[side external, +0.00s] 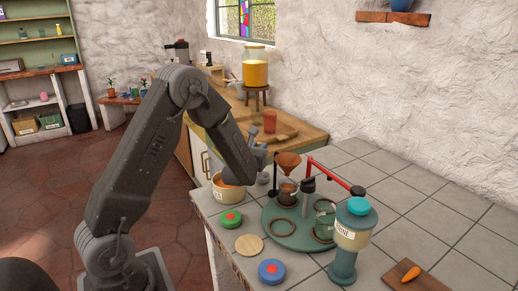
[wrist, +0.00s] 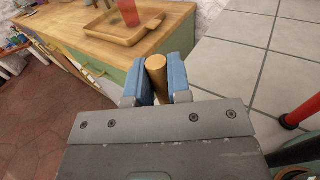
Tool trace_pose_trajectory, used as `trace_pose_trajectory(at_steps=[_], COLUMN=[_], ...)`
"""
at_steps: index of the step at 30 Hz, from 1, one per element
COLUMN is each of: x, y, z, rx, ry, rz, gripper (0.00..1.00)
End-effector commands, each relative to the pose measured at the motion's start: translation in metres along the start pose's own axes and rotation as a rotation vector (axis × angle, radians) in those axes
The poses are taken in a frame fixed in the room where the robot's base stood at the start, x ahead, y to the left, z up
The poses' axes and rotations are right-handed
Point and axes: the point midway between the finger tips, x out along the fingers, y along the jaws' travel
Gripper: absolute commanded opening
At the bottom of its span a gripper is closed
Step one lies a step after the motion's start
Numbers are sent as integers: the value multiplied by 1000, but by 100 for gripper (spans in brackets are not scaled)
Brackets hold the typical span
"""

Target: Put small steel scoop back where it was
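My gripper (wrist: 156,82) has its two blue fingers closed on either side of a tan, round-ended handle (wrist: 156,66). The handle looks like that of the small steel scoop; its steel part is hidden in both views. In the side view my gripper (side external: 254,158) is low over the near left counter edge, just above and right of a cream tub (side external: 228,193) with orange contents. Whether the scoop's bowl is inside the tub cannot be told.
A green round stand (side external: 291,240) with a copper funnel (side external: 288,160) and red arm (side external: 333,176) stands right of my gripper. The right-hand tiles are mostly clear.

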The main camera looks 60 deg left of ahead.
Motion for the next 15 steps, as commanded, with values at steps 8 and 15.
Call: trace_pose_trajectory(at_steps=[8,15], x=[0,0], y=[0,0], z=[0,1], rx=[0,0], ry=[0,-1], rz=[0,0], gripper=[44,44])
